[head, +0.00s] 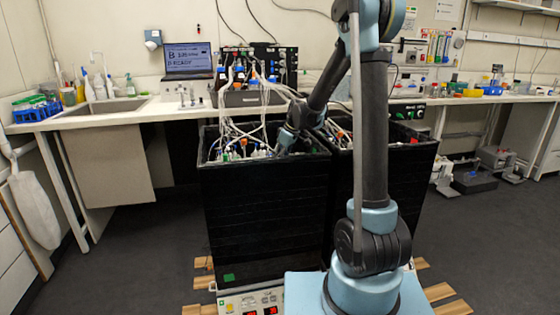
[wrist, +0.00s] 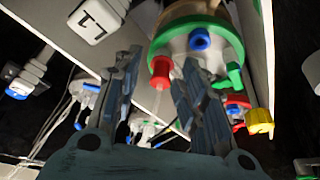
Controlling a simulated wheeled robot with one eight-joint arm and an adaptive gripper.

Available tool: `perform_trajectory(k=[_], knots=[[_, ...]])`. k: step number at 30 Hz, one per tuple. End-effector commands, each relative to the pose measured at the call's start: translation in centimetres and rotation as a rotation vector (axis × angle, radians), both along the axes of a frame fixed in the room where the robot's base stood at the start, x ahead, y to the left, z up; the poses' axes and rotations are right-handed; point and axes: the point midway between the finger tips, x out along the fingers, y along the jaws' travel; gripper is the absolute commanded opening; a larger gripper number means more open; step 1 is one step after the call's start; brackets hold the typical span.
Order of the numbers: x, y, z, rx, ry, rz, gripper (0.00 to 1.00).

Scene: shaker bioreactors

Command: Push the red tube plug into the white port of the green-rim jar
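In the wrist view, the green-rim jar (wrist: 178,38) shows its pale round lid at the upper middle. A red plug (wrist: 160,73) is at the lid's lower left, a blue plug (wrist: 199,40) near its middle. Another red piece (wrist: 238,104) lies lower right; I cannot tell which one is the tube plug. I cannot make out the white port clearly. My gripper (wrist: 158,70) is open, its two grey fingers apart, with the first red plug seen in the gap, apparently beyond the fingertips. In the head view my gripper (head: 287,138) reaches into the left black box.
The left black box (head: 262,215) and right black box (head: 400,185) stand side by side, with many tubes (head: 240,135) crossing their tops. In the wrist view, a white block marked L1 (wrist: 92,20), a green piece (wrist: 234,76) and a yellow cap (wrist: 260,121) crowd the fingers.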

Motion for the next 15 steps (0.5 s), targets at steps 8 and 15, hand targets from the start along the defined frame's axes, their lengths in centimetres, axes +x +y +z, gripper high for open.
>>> perform_trajectory(k=[8, 15], knots=[[-0.2, -0.2, 0.6, 0.0, 0.001, 0.0, 0.4], [-0.8, -1.4, 3.7, 0.001, 0.001, -0.001, 0.4]])
